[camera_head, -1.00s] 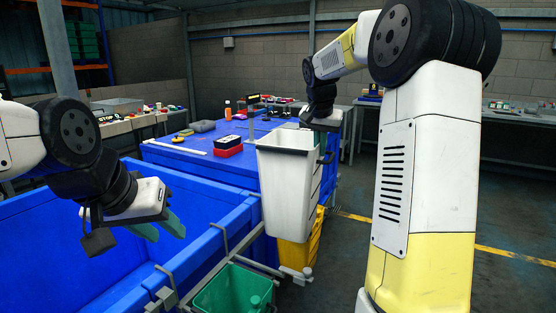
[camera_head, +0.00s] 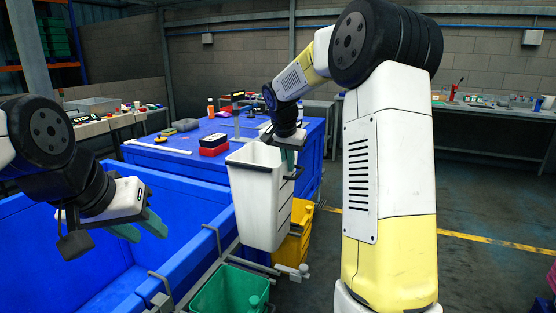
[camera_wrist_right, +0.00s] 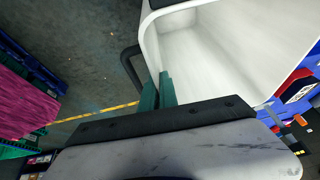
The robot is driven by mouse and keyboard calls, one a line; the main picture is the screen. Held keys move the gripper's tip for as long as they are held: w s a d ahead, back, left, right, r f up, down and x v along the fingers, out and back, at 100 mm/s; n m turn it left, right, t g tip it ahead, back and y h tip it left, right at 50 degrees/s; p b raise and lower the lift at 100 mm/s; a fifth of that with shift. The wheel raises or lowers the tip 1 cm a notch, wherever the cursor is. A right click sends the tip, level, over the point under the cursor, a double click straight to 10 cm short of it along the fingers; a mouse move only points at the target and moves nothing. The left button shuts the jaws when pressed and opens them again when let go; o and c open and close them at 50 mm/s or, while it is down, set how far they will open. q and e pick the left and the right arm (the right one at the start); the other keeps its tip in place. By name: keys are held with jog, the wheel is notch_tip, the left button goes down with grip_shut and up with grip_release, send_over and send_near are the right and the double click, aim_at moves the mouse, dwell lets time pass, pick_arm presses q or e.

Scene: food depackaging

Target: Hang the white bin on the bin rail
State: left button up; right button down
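The white bin (camera_head: 258,208) hangs upright, slightly tilted, from my right gripper (camera_head: 292,152). In the right wrist view my right gripper (camera_wrist_right: 158,92) has its green fingers closed on the bin's rim, and the white bin (camera_wrist_right: 215,55) is empty inside. The bin rail (camera_head: 207,272) is a grey metal bar with hooks along the blue container's side. The white bin's lower end is near the rail, in front of the yellow bin; I cannot tell whether it touches. My left gripper (camera_head: 140,230) is open and empty over the blue container.
The yellow bin (camera_head: 297,238) and the green bin (camera_head: 232,290) are at the rail on either side of the white bin. A large blue container (camera_head: 195,232) is at left, with a blue table (camera_head: 190,165) behind it. The floor at right is clear.

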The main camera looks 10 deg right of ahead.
notch_tip(320, 180, down, 35)
dwell(2.3)
jog(key=c, duration=1.6)
grip_release()
jog(key=shift+o, duration=0.2)
